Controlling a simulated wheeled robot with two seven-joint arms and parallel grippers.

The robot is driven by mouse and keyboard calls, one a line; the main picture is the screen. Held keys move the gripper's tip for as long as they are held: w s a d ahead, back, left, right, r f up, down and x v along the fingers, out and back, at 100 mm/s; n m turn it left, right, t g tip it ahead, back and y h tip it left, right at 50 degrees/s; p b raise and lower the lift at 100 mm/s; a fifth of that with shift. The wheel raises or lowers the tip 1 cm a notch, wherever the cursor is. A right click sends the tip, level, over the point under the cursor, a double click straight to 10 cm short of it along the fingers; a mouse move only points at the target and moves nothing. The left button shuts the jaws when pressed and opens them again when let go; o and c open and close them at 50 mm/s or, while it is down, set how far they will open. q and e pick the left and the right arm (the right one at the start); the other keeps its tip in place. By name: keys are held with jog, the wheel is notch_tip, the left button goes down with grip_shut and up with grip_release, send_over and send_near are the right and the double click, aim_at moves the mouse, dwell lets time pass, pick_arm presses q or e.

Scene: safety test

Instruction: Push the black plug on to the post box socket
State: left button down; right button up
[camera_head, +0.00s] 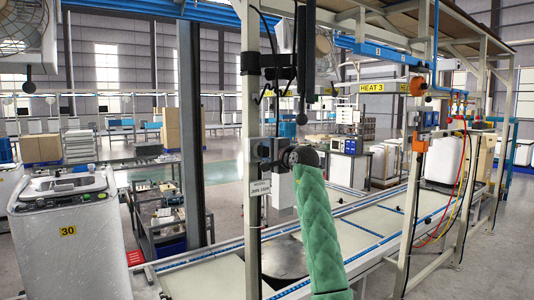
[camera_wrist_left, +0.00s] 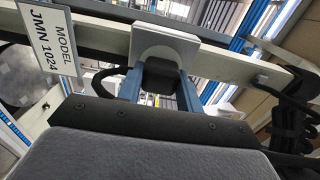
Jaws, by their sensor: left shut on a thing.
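The grey socket box (camera_head: 266,149) is fixed on the pale upright post (camera_head: 252,100) in the middle of the head view. In the left wrist view the box (camera_wrist_left: 165,38) shows as a light rounded plate on the post. My left gripper (camera_wrist_left: 160,88) is shut on the black plug (camera_wrist_left: 160,74), with one blue-grey finger on each side. The plug is right up against the box's face; I cannot tell how deep it sits. In the head view my left gripper (camera_head: 282,153) is at the box's right side, small and dark, and the plug is not distinct there. My right gripper is not in view.
A model label (camera_head: 260,187) hangs on the post below the box. A black cable (camera_wrist_left: 102,84) loops beside the plug, and more cable is bundled on the post at right (camera_wrist_left: 292,125). A conveyor (camera_head: 200,278) runs behind the post. A white washer (camera_head: 65,235) stands at left.

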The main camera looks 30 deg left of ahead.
pick_arm(q)
jog(key=shift+w+a, duration=0.1)
jog(key=shift+a, duration=0.1)
jog(key=c, duration=0.9)
grip_release()
jog(key=shift+o, duration=0.2)
jog(key=shift+d+f+b, duration=0.1)
jog(key=shift+d+b, duration=0.2)
jog(key=shift+d, duration=0.05)
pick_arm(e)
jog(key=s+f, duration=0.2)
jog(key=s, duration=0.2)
pick_arm(q)
jog(key=shift+s+d+b, duration=0.35)
jog(key=shift+s+d, duration=0.05)
jog(key=shift+d, duration=0.15)
jog(key=b+v, duration=0.2)
jog(key=v, duration=0.2)
jog(key=shift+d+b, duration=0.25)
jog(key=shift+b, duration=0.05)
jog(key=shift+s+d, duration=0.3)
jog(key=shift+d, duration=0.3)
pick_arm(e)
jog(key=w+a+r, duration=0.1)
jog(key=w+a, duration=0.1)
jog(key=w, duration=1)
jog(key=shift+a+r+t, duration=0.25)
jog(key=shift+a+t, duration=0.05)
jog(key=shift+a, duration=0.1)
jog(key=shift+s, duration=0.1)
